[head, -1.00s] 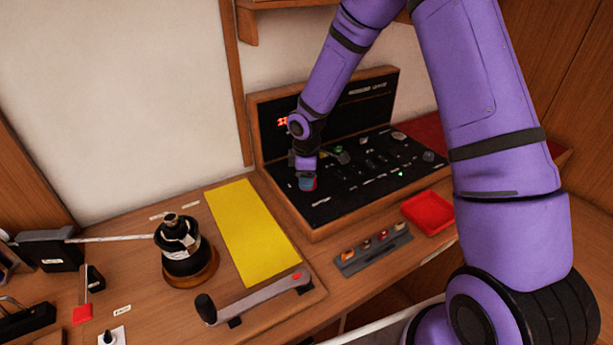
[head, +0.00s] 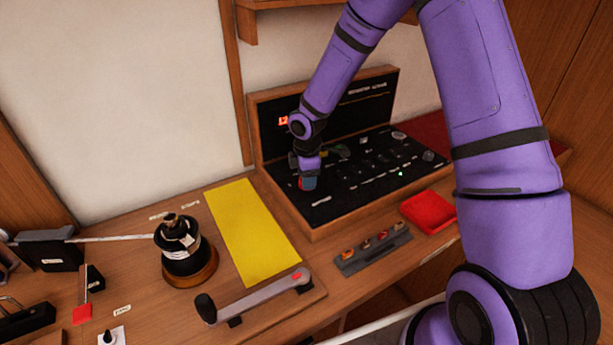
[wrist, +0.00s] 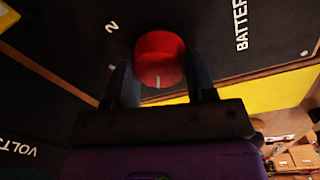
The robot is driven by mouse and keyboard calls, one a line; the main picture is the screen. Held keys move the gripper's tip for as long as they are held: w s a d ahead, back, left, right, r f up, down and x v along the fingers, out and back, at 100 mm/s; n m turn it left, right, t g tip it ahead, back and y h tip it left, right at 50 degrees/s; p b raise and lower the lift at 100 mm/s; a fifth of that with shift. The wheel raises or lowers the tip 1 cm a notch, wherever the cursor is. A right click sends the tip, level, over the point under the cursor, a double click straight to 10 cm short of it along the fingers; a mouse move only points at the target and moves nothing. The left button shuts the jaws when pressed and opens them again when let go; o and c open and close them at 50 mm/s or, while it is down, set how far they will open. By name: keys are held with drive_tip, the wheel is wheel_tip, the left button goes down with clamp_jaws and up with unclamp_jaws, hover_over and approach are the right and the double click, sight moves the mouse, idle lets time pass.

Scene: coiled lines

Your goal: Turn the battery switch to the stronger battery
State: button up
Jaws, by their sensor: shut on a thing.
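The battery switch is a round red knob (wrist: 160,58) on a black panel (wrist: 60,35). In the wrist view it sits between the two dark fingers of my gripper (wrist: 162,80), which are shut on it. A short white mark shows on the knob's near edge. A white "2" and part of the word "BATTER" are printed beside it; "VOLT" shows at lower left. In the head view my gripper (head: 308,182) is at the left end of the panel box (head: 310,230), mostly covering the knob. A red lit readout (head: 283,120) on the upright panel is too small to read.
A yellow sheet (head: 250,235) lies left of the panel box. A winch-like black drum (head: 186,250), a lever handle (head: 255,298), a grey strip with several small knobs (head: 373,250) and a red tray (head: 428,212) stand around it on the wooden desk.

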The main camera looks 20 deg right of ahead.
drive_tip(key=o, duration=0.9)
drive_tip(key=r, duration=1)
drive_tip(key=shift+s+r, duration=0.3)
drive_tip(key=shift+r, duration=0.1)
